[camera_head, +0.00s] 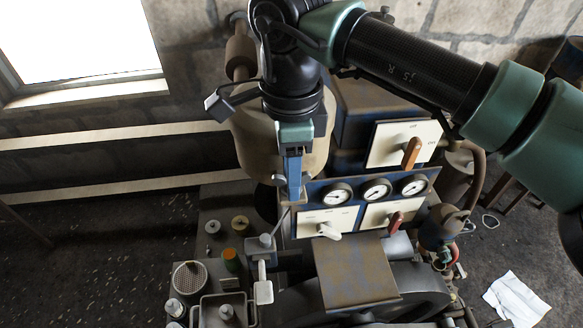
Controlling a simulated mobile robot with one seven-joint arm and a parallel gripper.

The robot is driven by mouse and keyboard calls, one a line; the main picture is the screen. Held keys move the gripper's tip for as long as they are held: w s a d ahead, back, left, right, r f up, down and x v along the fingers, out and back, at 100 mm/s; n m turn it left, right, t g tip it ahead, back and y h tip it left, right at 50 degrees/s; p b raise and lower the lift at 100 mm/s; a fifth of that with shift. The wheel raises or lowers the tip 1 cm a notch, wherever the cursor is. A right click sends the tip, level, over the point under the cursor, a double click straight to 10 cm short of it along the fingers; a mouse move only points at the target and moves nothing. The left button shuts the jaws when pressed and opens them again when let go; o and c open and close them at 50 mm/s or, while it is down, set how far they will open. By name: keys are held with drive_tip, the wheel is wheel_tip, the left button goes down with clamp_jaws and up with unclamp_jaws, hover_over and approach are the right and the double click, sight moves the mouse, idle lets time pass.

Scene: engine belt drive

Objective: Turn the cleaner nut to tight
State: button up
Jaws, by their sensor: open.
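I cannot tell for certain which part is the cleaner nut. A small grey knob or nut (226,312) sits on a square-rimmed housing at the bottom left of the engine, beside a round mesh-topped canister (188,277). My gripper (291,188) points down in front of a large tan tank (250,140), left of the gauge panel. Its jaws are open, and I see nothing between them. It is well above and to the right of the square housing. The arm and gripper hide part of the tank.
A panel with three gauges (376,189) and lever switches, one with a brown handle (411,152), stands right of my gripper. A grey lever (263,268) rises below it. A rusty plate (356,270) covers the engine's middle. White paper (515,300) lies on the floor.

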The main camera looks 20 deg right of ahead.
drive_tip(key=shift+c, duration=0.2)
clamp_jaws()
drive_tip(key=shift+f+m+b, duration=0.1)
drive_tip(key=shift+m+b, duration=0.3)
drive_tip(key=shift+b, duration=0.1)
drive_tip(key=m+b, duration=0.2)
drive_tip(key=m, duration=0.1)
drive_tip(key=shift+b, duration=0.35)
drive_tip(key=m+b, duration=0.3)
drive_tip(key=m, duration=0.2)
drive_tip(key=m+b, duration=0.2)
drive_tip(key=m, duration=0.3)
drive_tip(key=shift+w+m+b, duration=0.1)
drive_tip(key=shift+m+b, duration=0.85)
drive_tip(key=shift+m, duration=1.05)
